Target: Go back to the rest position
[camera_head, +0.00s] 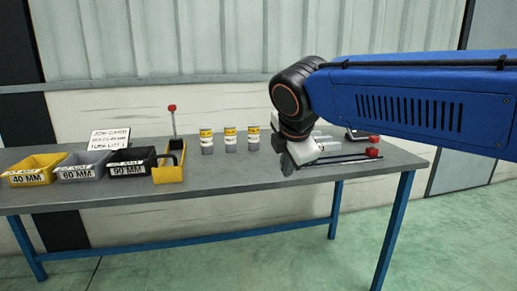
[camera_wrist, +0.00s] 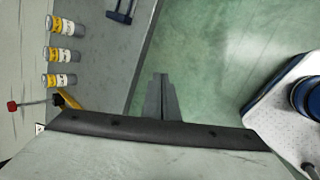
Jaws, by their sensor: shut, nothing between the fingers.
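My gripper (camera_head: 287,166) hangs at the end of the blue arm over the right part of the workbench (camera_head: 230,185) in the head view. In the wrist view its two grey fingers (camera_wrist: 161,82) are together with nothing between them. Behind the fingers in that view are the bench's front edge and the green floor. The gripper hides part of the bench top behind it.
Yellow (camera_head: 32,172), grey (camera_head: 82,168) and black (camera_head: 132,164) bins stand at the left. A yellow holder (camera_head: 169,174), a job card (camera_head: 109,138) and three tubes (camera_head: 230,140) stand nearby. A red-ended tool (camera_head: 372,153) lies at the right. The front floor is clear.

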